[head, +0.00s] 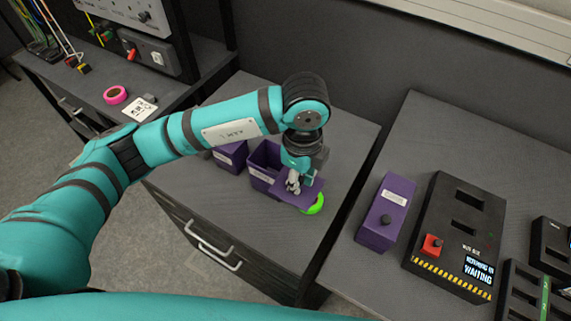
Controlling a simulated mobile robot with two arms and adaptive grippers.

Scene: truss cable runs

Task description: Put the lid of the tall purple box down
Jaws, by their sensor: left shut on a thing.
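An open purple box (260,174) with a white label stands on the dark grey cabinet top, and its dark inside shows. My left gripper (293,187) is at the right of this box, pointing down. It is shut on a flat purple lid (303,197). The lid lies roughly level beside the open box, over part of a bright green round thing (316,206). I cannot tell whether the lid touches the cabinet top. My right gripper is not in view.
Another purple box (231,156) stands left of the open one, partly behind my arm. The front of the cabinet top (240,229) is clear.

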